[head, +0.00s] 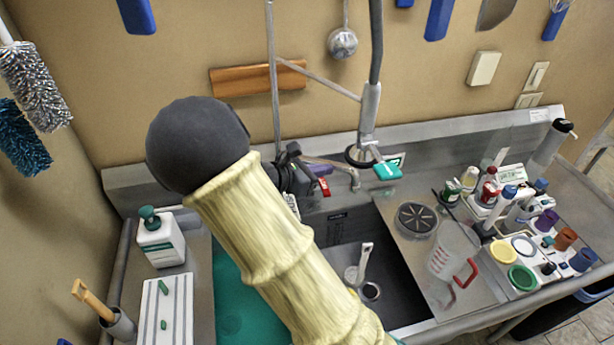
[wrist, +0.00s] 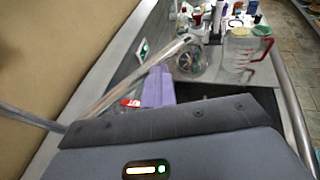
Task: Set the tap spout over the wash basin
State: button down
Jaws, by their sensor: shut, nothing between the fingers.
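In the head view, the tap spout (head: 338,166) is a thin metal tube at the back of the sink. Its down-turned end is near the basin's back edge; whether it is over the opening is unclear. In the wrist view, the spout (wrist: 135,75) runs diagonally beside my fingers. The wash basin (head: 392,275) is a dark steel recess, partly hidden by my arm. My gripper (head: 321,171), with purple fingers, is shut and empty close to the spout. It also shows in the wrist view (wrist: 157,88). Contact with the spout cannot be told.
Several bottles and jars crowd the far right. A spray hose (head: 371,105) hangs behind the spout. A white bottle (head: 160,240) stands at left.

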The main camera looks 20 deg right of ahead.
jog(key=shift+d+r, duration=0.15)
jog(key=s+v, duration=0.3)
jog(key=v, duration=1.1)
jog(key=shift+d, duration=0.35)
